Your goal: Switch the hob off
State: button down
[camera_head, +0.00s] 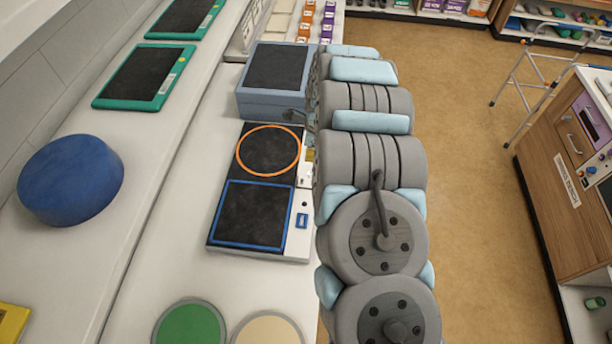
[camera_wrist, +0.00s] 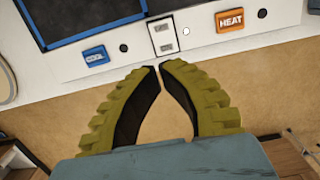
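The hob (camera_head: 270,190) lies on the white counter, with a black top marked by an orange ring and a blue square. Its white front panel shows in the wrist view (camera_wrist: 200,40). On it are a pale rocker-like switch (camera_wrist: 163,37), a blue label (camera_wrist: 95,56) and an orange HEAT label (camera_wrist: 230,20). The switch also shows in the head view (camera_head: 305,174). My gripper (camera_wrist: 160,66) has yellow-green ribbed fingers. Their tips meet or nearly meet, just below the switch in the wrist view, with nothing between them. Contact with the panel cannot be told.
A grey-blue box (camera_head: 274,80) stands behind the hob. A green disc (camera_head: 190,325) and a cream disc (camera_head: 268,330) lie in front. A blue round cushion-like object (camera_head: 70,180) and green-framed tablets (camera_head: 146,76) are on the left ledge. Floor (camera_head: 470,200) right of my arm is open.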

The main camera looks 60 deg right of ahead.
jog(key=b, duration=0.5)
send_near(304, 183)
jog(key=shift+s, duration=0.15)
jog(key=shift+f+p, duration=0.15)
jog(key=shift+p, duration=0.45)
jog(key=shift+w+f+p, duration=0.2)
jog(key=shift+f+p, duration=0.05)
jog(key=shift+f, duration=1.05)
jog(key=shift+w+f+p, duration=0.2)
jog(key=shift+f+p, duration=0.05)
jog(key=shift+f, duration=1.05)
jog(key=shift+w+f+p, duration=0.2)
jog(key=shift+f+p, duration=0.05)
jog(key=shift+f, duration=1.05)
jog(key=shift+a, duration=0.1)
jog(key=shift+f, duration=0.15)
